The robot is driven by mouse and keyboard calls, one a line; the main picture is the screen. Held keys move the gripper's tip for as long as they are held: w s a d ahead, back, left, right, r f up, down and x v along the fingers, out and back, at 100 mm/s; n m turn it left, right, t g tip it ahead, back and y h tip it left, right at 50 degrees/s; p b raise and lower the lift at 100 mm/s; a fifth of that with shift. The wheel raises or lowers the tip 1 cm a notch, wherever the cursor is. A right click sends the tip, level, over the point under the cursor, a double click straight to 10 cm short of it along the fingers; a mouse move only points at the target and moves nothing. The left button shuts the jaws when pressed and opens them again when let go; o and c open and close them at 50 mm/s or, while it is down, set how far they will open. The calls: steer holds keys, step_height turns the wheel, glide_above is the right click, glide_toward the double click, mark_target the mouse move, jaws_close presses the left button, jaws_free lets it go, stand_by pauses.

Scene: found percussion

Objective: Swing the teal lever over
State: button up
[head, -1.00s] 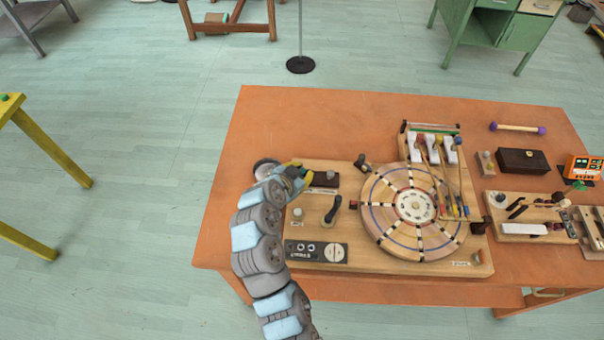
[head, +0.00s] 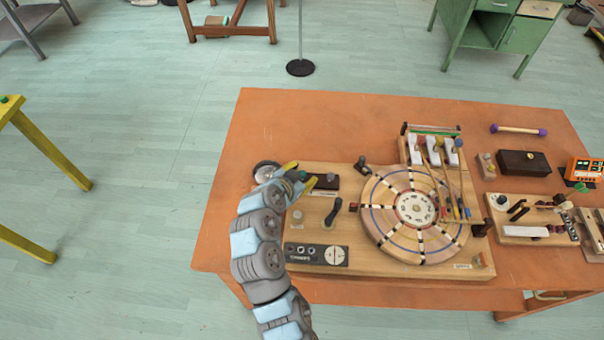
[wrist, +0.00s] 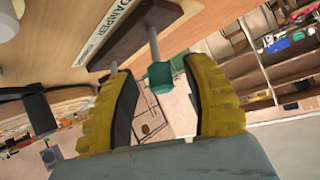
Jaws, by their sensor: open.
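The teal lever shows in the wrist view as a teal knob (wrist: 160,76) on a thin metal rod from a dark brown plate (wrist: 130,32) labelled DAMPER. In the head view the teal knob (head: 303,176) is small and partly hidden by my gripper (head: 301,175), at the left end of the plate (head: 322,182). My gripper (wrist: 157,72) is open, with its yellow fingers either side of the knob. In the wrist view a gap shows between the knob and each finger; depth is hard to tell.
The wooden board (head: 375,261) carries a round segmented disc (head: 398,230), a black-handled lever (head: 333,212) and a dial panel (head: 316,254) near my arm. The orange table (head: 310,115) is clear behind the board.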

steer(key=shift+r, duration=0.1)
steer(key=v, duration=1.2)
stand_by(0.4)
